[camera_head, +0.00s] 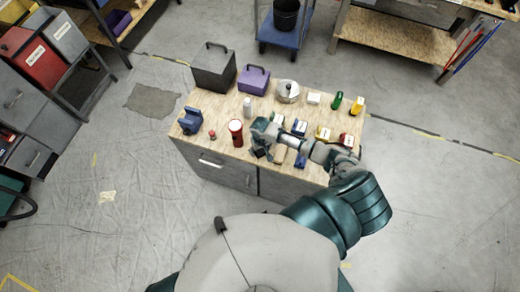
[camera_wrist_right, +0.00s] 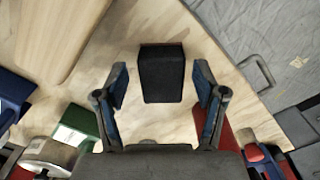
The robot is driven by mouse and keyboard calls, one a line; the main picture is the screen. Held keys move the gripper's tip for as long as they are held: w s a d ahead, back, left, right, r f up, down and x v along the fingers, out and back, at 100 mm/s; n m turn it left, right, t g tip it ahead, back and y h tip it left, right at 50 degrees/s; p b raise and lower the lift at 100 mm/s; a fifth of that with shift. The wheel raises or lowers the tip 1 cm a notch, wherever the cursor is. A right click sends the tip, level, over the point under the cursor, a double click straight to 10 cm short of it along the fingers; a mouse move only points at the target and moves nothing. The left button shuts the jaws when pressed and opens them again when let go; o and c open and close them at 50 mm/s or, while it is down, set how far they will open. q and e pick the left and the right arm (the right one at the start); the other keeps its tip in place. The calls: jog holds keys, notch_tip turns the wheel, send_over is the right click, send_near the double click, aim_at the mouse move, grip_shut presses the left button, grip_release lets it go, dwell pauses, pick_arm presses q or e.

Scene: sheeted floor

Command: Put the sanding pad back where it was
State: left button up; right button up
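The sanding pad looks like a small black block (camera_wrist_right: 161,73) on the light wooden tabletop in the right wrist view. My right gripper (camera_wrist_right: 161,84) is open. One finger is on each side of the block, with a visible gap on both sides, and the block lies between and slightly beyond the fingertips. In the head view my right gripper (camera_head: 261,143) is over the front middle of the workbench (camera_head: 222,141), and a dark patch beside it is partly hidden. My left gripper is not in view.
A dark box (camera_head: 213,70), purple box (camera_head: 253,80) and metal pot (camera_head: 287,91) line the back. A green box (camera_wrist_right: 75,128) lies close to the left finger.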

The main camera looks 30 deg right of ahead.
aim_at(260, 151)
jog(key=shift+d, duration=0.15)
notch_tip(260, 151, up, 12)
jog(key=p, duration=0.1)
dwell(0.4)
jog(key=shift+a, duration=0.2)
